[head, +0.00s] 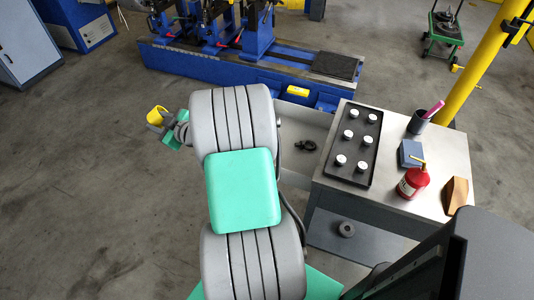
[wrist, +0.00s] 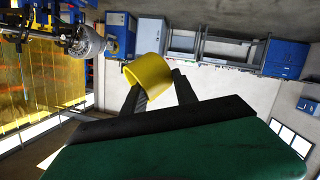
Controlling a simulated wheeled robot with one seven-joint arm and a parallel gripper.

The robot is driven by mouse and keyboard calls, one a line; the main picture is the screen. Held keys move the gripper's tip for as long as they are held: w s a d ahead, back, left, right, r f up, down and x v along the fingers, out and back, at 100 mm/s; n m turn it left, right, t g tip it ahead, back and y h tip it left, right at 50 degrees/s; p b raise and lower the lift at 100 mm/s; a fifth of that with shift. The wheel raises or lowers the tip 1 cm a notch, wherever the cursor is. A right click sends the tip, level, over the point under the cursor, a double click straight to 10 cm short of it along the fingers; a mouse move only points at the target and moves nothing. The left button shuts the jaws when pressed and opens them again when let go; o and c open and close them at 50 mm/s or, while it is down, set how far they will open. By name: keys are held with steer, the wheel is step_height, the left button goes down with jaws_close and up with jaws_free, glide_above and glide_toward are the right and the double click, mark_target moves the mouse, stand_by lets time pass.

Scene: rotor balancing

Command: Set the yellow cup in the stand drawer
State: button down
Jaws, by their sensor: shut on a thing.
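The yellow cup (head: 158,112) is held off the floor at the far left of my arm in the head view. In the wrist view the cup (wrist: 149,70) sits tilted between the dark fingers of my gripper (wrist: 158,82), which is shut on it. My gripper (head: 157,123) is small and partly covered by the cup in the head view. The stand (head: 437,144) is at the right, well away from the cup. A pale drawer (head: 315,116) is open on its left side, with a small black thing (head: 306,146) inside. My arm hides part of the drawer.
On the stand are a black tray (head: 354,179) with several white-topped pieces, a dark holder (head: 418,122) with a pink stick, a blue block (head: 411,152), a red bottle (head: 413,180) and a brown block (head: 455,195). A blue machine (head: 240,68) stands behind. Floor at the left is clear.

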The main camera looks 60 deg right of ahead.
steer(key=s+d+f+m+g+h+b, duration=0.1)
steer(key=s+d+f+g+h+b, duration=0.2)
steer(key=d, duration=0.6)
steer(key=s+d+g+h, duration=0.15)
steer(key=s+d, duration=0.35)
steer(key=d, duration=0.5)
steer(key=s+d+f+m+g+h+b, duration=0.1)
steer(key=s+d+f+g+h+b, duration=0.2)
steer(key=d, duration=0.6)
steer(key=s+d+r+m+g+h+b, duration=0.15)
steer(key=s+d+g, duration=0.25)
steer(key=s+d, duration=0.6)
steer(key=s+d+r+m+g+h+b, duration=0.15)
steer(key=s+d+g, duration=0.4)
steer(key=s, duration=0.75)
steer(key=t, duration=0.2)
glide_above(284, 136)
steer(key=f, duration=0.5)
steer(key=f+b, duration=0.1)
steer(key=f, duration=0.3)
steer(key=shift+s+d+f, duration=0.1)
steer(key=shift+d+f, duration=0.1)
steer(key=shift+f, duration=0.2)
steer(key=f, duration=0.3)
steer(key=shift+a+m, duration=0.25)
steer(key=shift+m, duration=0.05)
steer(key=shift+f, duration=0.2)
steer(key=shift+d+f+b, duration=0.1)
steer(key=shift+f+b, duration=0.05)
steer(key=shift+b, duration=0.15)
